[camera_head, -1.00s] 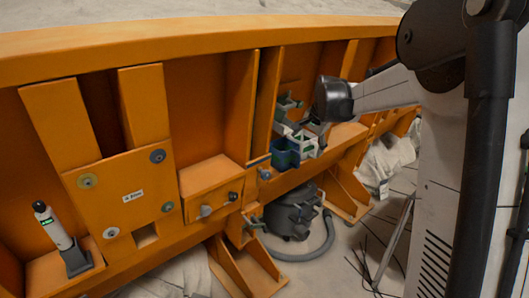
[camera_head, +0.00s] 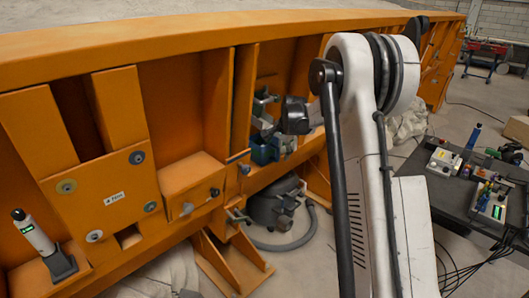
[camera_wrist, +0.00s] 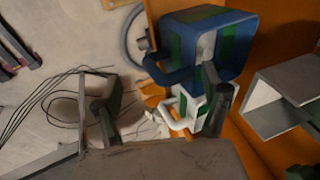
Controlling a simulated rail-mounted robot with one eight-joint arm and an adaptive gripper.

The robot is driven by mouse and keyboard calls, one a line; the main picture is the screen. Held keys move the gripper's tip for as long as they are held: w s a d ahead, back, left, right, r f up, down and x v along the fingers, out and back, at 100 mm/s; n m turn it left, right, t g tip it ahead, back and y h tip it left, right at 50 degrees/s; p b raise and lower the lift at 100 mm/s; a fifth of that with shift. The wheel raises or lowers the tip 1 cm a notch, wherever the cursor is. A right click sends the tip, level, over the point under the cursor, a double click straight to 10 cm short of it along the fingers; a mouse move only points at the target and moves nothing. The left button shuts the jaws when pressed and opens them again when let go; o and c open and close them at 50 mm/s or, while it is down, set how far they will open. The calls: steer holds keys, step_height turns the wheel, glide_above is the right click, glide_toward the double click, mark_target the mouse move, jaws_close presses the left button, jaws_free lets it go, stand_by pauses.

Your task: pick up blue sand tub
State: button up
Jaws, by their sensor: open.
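The blue sand tub (camera_head: 262,151) sits in a bay of the orange sandbed frame, left of and below my wrist in the head view. In the wrist view the blue tub (camera_wrist: 238,42) is at the top, with green stripes and a blue handle at its left. My gripper (camera_wrist: 160,90) is open, with its fingers spread. The right finger overlaps the blue tub and a white tub in the picture; I cannot tell whether it touches. The left finger is over the floor. In the head view the gripper is partly hidden at the bay.
A white tub (camera_wrist: 199,108) is just below the blue one, and a grey tub (camera_wrist: 288,92) is to its right. A dark vacuum (camera_head: 277,210) with a hose stands on the floor below. A black table (camera_head: 425,190) with devices is at the right.

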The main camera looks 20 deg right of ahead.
steer(key=shift+w+p+x, duration=0.25)
steer(key=shift+p+x, duration=0.1)
steer(key=shift+x, duration=1.8)
steer(key=shift+w+d+f, duration=0.1)
steer(key=shift+w+f, duration=0.2)
steer(key=shift+f, duration=0.3)
jaws_close()
